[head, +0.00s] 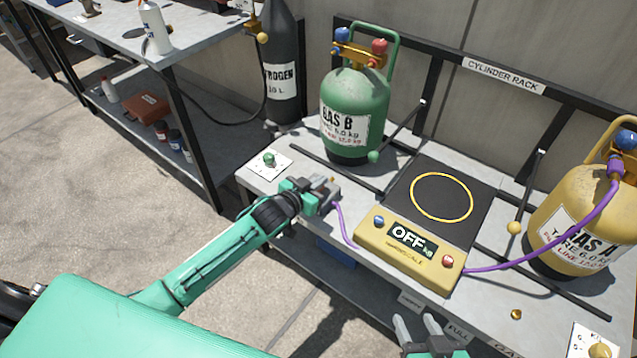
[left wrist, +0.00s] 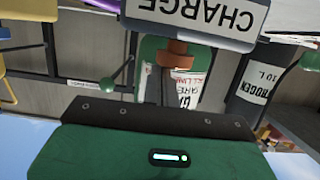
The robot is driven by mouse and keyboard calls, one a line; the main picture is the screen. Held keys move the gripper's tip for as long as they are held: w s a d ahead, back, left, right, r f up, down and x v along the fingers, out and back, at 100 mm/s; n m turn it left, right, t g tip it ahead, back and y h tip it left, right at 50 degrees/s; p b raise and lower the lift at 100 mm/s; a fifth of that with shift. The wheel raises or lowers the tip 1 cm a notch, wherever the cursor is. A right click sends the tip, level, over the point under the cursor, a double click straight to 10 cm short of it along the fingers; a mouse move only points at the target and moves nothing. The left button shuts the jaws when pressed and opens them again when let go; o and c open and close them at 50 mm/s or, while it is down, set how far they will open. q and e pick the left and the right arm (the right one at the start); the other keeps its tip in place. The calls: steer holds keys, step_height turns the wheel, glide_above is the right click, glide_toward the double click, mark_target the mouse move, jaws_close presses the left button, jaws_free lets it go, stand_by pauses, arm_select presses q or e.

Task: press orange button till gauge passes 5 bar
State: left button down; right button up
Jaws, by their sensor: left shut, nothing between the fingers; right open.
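No gauge face can be made out in either view. A yellow-orange knob (head: 600,351) on a white plate is cut off at the bottom right of the head view; I cannot tell if it is the orange button. My left gripper (head: 328,190) is shut and empty over the bench's left front part, beside a purple hose (head: 344,224). In the left wrist view an upside-down CHARGE sign (left wrist: 198,16) is close, with a brown-orange round part (left wrist: 174,53) below it. My right gripper (head: 417,321) is open at the front edge, apart from the scale.
A yellow scale (head: 366,236) reads OFF. Its black plate (head: 470,225) is bare. Green GAS B (head: 355,105) stands behind, yellow GAS A (head: 572,225) at right with a purple hose. A green knob (head: 269,158) is at left. Two rods with ball ends rise beside the plate.

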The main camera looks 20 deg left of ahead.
arm_select(q)
steer(key=shift+f, duration=0.9)
arm_select(e)
steer(key=shift+d+g+h, duration=0.3)
steer(key=shift+d, duration=0.1)
arm_select(q)
steer(key=shift+f, duration=0.1)
steer(key=shift+p, duration=0.35)
arm_select(e)
steer(key=shift+s, duration=0.1)
